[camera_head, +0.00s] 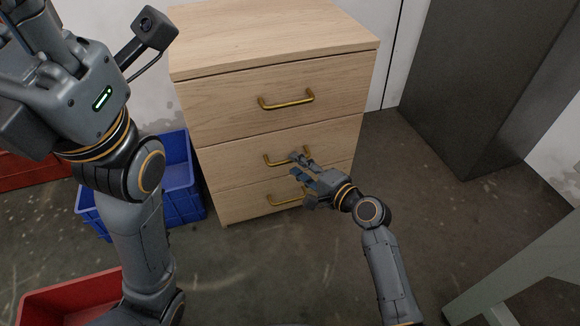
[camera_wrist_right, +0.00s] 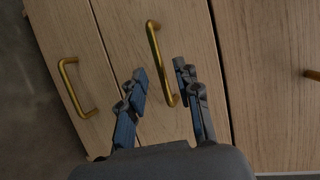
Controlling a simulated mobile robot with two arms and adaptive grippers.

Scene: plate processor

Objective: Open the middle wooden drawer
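The wooden drawer unit has three stacked drawers with brass handles, all of them shut. The middle drawer (camera_head: 235,157) has a brass handle (camera_head: 277,161), which also shows in the right wrist view (camera_wrist_right: 154,50). My right gripper (camera_head: 297,164) is at the right part of this handle. In the right wrist view, its two open fingers (camera_wrist_right: 161,76) lie on either side of the handle's lower end. I cannot tell whether they touch it. My left gripper (camera_head: 30,30) is raised at the upper left, and its fingertips are cut off by the picture edge.
The top drawer (camera_head: 220,108) and bottom drawer (camera_head: 240,201) lie above and below. Blue crates (camera_head: 180,175) stand left of the unit, with a red crate (camera_head: 60,300) in front. A dark cabinet (camera_head: 470,90) stands at right. Floor (camera_head: 250,270) before the drawers is clear.

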